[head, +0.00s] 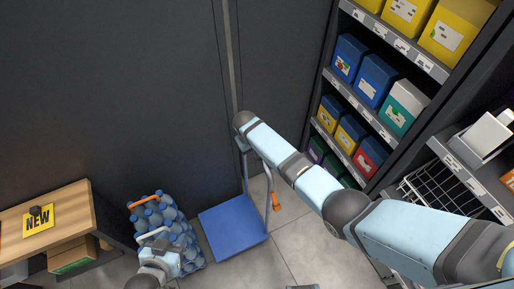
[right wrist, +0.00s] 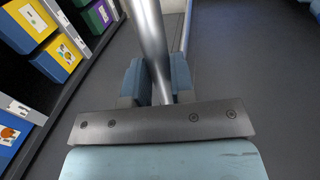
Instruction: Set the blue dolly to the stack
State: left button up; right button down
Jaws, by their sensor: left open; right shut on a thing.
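The blue dolly (head: 233,228) stands on the floor, its flat deck beside a stack of blue water bottles (head: 183,238). Its grey metal handle (head: 265,180) rises at the back and right of the deck. My right gripper (head: 242,146) is at the top of the handle, partly hidden by its own arm. In the right wrist view, its fingers (right wrist: 156,82) are shut on the metal handle tube (right wrist: 152,40). My left gripper (head: 154,238) is open in front of the bottle stack and hides part of it. I cannot tell whether it touches the bottles.
A wooden counter (head: 75,200) with a yellow NEW sign (head: 38,219) stands at the left. A dark wall (head: 120,90) is behind. Tiled floor (head: 310,235) is clear right of the dolly.

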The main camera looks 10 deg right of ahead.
jog(key=shift+s+a, duration=0.15)
jog(key=shift+a, duration=0.1)
jog(key=c, duration=1)
grip_release()
jog(key=shift+a, duration=0.1)
jog(key=shift+o, duration=0.2)
jog(key=shift+r, duration=0.1)
jog(key=shift+r, duration=0.3)
notch_tip(320, 180, up, 13)
jog(key=a, duration=0.2)
jog(key=shift+s+a, duration=0.25)
jog(key=shift+s, duration=0.2)
jog(key=shift+f, duration=0.15)
